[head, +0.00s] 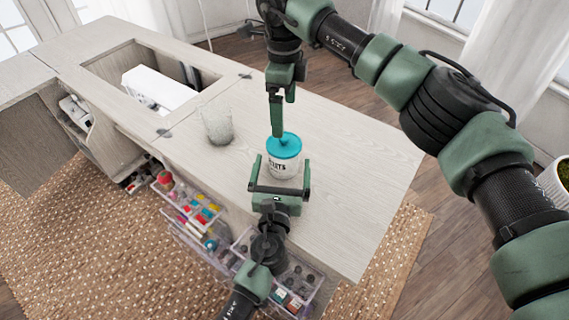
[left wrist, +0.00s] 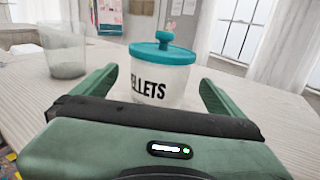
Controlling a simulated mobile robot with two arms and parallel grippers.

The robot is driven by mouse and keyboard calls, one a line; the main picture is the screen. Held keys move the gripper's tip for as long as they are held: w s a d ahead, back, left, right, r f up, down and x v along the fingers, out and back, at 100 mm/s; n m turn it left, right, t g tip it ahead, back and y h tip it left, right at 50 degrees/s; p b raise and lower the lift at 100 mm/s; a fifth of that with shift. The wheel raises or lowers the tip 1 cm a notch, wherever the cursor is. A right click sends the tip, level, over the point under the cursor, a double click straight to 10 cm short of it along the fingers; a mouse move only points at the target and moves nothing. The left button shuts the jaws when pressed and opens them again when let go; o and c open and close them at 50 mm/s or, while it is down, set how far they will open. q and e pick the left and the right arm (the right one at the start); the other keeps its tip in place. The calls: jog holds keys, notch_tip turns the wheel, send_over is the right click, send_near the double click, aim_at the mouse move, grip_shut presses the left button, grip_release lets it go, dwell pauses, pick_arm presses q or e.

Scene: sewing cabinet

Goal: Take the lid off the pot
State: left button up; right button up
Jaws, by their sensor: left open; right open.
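The pot (head: 284,170) is white with dark lettering and stands upright on the cabinet top. Its teal lid (head: 284,146) sits on it. In the left wrist view the pot (left wrist: 160,84) reads "ELLETS", and the lid (left wrist: 163,51) has a round knob on top. My left gripper (head: 280,172) is open, with its fingers on either side of the pot; I cannot tell whether they touch it. My right gripper (head: 277,133) comes down from above, its fingertips at the lid's far left edge near the knob. The knob is partly hidden by it in the head view.
A clear glass (head: 217,124) stands left of the pot on the cabinet top (head: 350,150). A white sewing machine (head: 158,88) sits in a recess further left. Open drawers (head: 190,208) with sewing supplies stick out at the front. The top right of the pot is clear.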

aim_at(285, 146)
pick_arm(q)
jog(key=shift+w+f, duration=0.1)
jog(key=shift+f, duration=0.5)
pick_arm(e)
jog(key=shift+w+f, duration=0.1)
jog(key=shift+f, duration=0.45)
pick_arm(q)
jog(key=shift+w+r, duration=0.15)
jog(key=shift+w, duration=0.35)
pick_arm(e)
jog(key=shift+r, duration=0.1)
pick_arm(q)
jog(key=w, duration=0.6)
jog(key=shift+w+d, duration=0.3)
jog(key=shift+d, duration=0.05)
